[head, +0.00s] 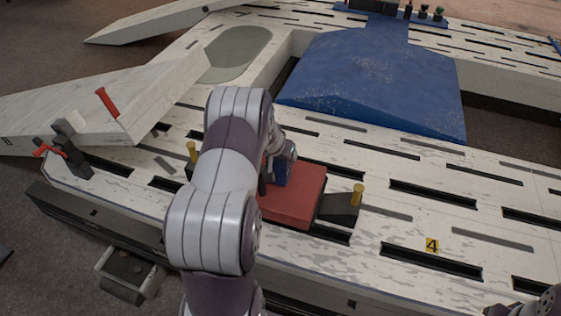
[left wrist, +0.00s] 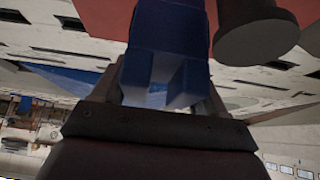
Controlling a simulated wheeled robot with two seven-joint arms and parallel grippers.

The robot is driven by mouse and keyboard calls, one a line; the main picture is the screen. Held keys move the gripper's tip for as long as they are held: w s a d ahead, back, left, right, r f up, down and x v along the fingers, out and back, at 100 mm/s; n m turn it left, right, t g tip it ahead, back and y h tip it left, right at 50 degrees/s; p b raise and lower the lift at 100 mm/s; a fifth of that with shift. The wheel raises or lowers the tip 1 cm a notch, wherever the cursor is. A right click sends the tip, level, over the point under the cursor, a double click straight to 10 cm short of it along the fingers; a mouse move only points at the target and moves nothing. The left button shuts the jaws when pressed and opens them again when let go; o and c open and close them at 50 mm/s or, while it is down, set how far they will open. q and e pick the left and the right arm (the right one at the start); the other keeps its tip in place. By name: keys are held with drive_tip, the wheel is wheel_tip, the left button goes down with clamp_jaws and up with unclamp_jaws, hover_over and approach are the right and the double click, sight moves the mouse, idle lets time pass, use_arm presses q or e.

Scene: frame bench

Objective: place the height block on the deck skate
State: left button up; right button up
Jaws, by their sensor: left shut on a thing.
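The height block appears to be the blue block (head: 283,174), mostly hidden behind my left arm in the head view. My left gripper (head: 274,178) is shut on it. In the left wrist view the blue block (left wrist: 168,45) fills the space between the fingers. The deck skate appears to be the red-topped piece (head: 298,200) with a dark end and a yellow pin on the bench. The blue block is over or on its red top; I cannot tell whether they touch. Part of my right arm shows at the bottom right corner; its fingers are not clear.
The pale slotted bench (head: 400,215) surrounds the skate, with free surface to the right near a yellow "4" tag (head: 432,245). A large blue panel (head: 375,80) lies behind. Red-handled clamps (head: 75,150) stand at the left.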

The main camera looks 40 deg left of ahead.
use_arm(q)
drive_tip(key=shift+w+f, duration=0.1)
drive_tip(key=shift+f, duration=0.1)
drive_tip(key=shift+f, duration=0.15)
drive_tip(key=o, duration=1.8)
